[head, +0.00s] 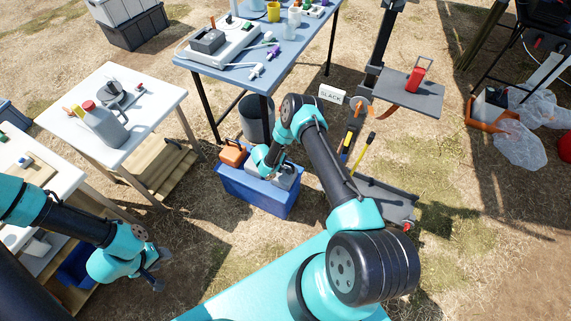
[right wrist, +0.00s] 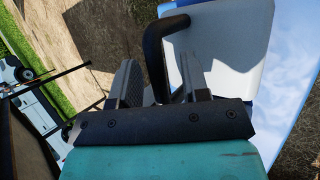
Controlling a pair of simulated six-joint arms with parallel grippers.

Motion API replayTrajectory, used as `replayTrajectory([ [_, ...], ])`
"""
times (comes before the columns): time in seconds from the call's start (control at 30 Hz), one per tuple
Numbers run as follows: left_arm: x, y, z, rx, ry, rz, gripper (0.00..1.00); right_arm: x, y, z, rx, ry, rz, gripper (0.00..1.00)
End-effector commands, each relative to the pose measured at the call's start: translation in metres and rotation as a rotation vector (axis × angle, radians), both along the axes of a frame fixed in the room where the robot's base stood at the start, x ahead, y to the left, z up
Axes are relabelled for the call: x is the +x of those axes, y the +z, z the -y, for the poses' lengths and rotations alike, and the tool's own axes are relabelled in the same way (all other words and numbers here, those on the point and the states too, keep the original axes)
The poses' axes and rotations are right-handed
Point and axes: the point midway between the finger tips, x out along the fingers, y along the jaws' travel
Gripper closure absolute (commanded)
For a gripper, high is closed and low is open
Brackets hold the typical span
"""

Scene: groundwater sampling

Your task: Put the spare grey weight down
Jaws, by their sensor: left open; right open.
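The grey weight (head: 285,180) sits in the blue crate (head: 258,196) on the ground, beside an orange weight (head: 233,153). In the right wrist view the weight (right wrist: 232,50) shows as a pale block with a black handle (right wrist: 155,55). My right gripper (head: 270,174) is down at the crate. Its jaws (right wrist: 160,82) are open, with the handle between the fingers; the arm partly hides the weight in the head view. My left gripper (head: 155,275) is open and empty at the lower left, away from the crate.
A blue-topped table (head: 270,60) with instruments stands behind the crate. A grey plate (head: 405,95) carrying a red weight (head: 416,75) is on the right, near a sign reading "SLACK" (head: 331,94). A white table (head: 110,150) with a grey jug (head: 102,122) stands at left.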

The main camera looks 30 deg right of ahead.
Motion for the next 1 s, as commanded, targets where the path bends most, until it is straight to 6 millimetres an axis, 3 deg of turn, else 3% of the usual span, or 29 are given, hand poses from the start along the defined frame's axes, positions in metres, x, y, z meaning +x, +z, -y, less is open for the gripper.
replayTrajectory([
  [0.17, 0.0, 0.0, 0.0, 0.0, 0.0, 0.0, 0.58, 0.002, 0.012, -0.01, 0.0, 0.001, 0.002, 0.58],
  [0.7, 0.0, 0.0, 0.0, 0.0, 0.0, 0.0, 0.58, 0.008, 0.083, -0.067, 0.0, 0.002, 0.001, 0.58],
  [1.0, 0.0, 0.0, 0.0, 0.0, 0.0, 0.0, 0.58, 0.007, 0.092, -0.074, 0.0, 0.0, 0.0, 0.58],
])
